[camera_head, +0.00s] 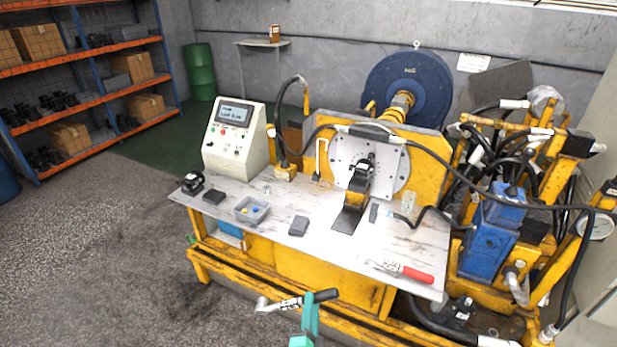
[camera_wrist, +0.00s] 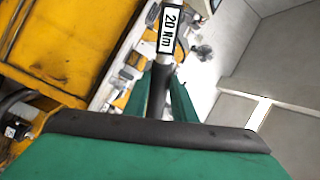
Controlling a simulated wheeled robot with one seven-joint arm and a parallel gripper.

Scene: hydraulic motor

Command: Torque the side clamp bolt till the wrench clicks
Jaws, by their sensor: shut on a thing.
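My gripper (camera_head: 309,314) is teal and shut on the black handle of a torque wrench (camera_head: 291,303), in front of the bench's front edge. The wrench lies about level in the head view, its metal head pointing left, clear of the bench. In the wrist view the wrench (camera_wrist: 168,30) runs up from between the fingers and carries a "20 Nm" label. A black and yellow clamp fixture (camera_head: 357,182) stands on the bench before a round grey plate (camera_head: 345,152). The side clamp bolt is too small to make out.
A grey tray (camera_head: 262,215) and small dark blocks (camera_head: 299,226) sit on the white bench top (camera_head: 270,240). A control box (camera_head: 235,139) stands at the back left. Black hoses (camera_head: 465,185) arch over the right side.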

